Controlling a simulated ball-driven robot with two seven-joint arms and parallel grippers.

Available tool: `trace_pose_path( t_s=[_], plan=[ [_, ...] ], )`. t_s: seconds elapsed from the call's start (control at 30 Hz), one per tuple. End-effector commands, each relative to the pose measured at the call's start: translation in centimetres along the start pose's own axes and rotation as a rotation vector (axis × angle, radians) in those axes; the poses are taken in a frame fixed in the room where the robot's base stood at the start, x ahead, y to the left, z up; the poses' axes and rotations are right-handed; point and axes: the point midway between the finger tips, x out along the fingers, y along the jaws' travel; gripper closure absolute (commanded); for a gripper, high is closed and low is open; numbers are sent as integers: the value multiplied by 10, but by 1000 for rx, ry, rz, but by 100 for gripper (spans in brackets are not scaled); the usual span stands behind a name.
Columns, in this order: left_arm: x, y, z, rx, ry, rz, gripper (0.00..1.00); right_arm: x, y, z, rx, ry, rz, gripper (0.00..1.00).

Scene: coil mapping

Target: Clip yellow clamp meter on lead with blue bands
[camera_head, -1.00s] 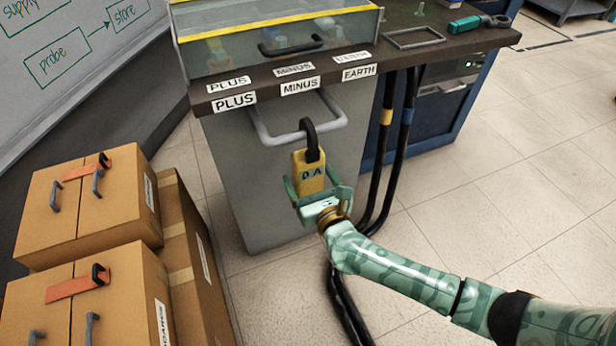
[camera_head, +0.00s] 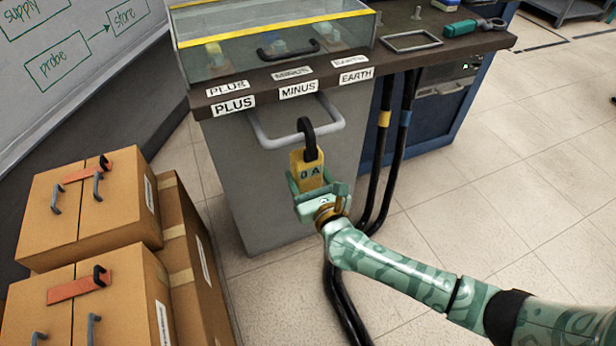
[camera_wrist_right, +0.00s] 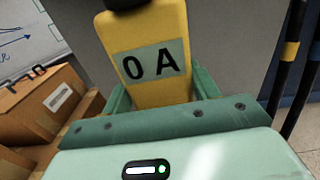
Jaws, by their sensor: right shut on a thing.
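My right gripper (camera_head: 320,190) is shut on the yellow clamp meter (camera_head: 308,172) and holds it upright in front of the grey cabinet. The meter's black jaw (camera_head: 307,136) points up and looks closed. The right wrist view shows the meter's body (camera_wrist_right: 150,40) with "0 A" on its display between my fingers. Two black leads hang from the bench to the right of the meter. One lead carries a blue band (camera_head: 406,118), the other a yellow band (camera_head: 384,118). The meter is apart from both leads. My left gripper is not in view.
A bench (camera_head: 470,45) with a glass-walled case (camera_head: 270,40) and PLUS, MINUS and EARTH labels stands behind the meter. A grey handle (camera_head: 290,137) sticks out from the cabinet (camera_head: 235,165). Cardboard boxes (camera_head: 90,215) are stacked at left. Floor (camera_head: 510,180) at right is clear.

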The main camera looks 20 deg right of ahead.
Motion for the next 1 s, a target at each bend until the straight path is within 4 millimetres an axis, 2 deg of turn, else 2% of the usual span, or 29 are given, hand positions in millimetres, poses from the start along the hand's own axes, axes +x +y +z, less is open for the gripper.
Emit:
trace_pose_path(
  t_s=[0.03, 0.4, 0.57, 1.0],
  plan=[
    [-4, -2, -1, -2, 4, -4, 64, 0, 0, 7, 0, -5, 0, 71],
    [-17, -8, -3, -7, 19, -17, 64, 0, 0, 24, 0, -5, -1, 71],
    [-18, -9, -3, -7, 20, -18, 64, -1, 0, 24, 0, -2, -1, 71],
    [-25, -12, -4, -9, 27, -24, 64, -26, 0, 24, 0, -3, -1, 71]
  ],
)
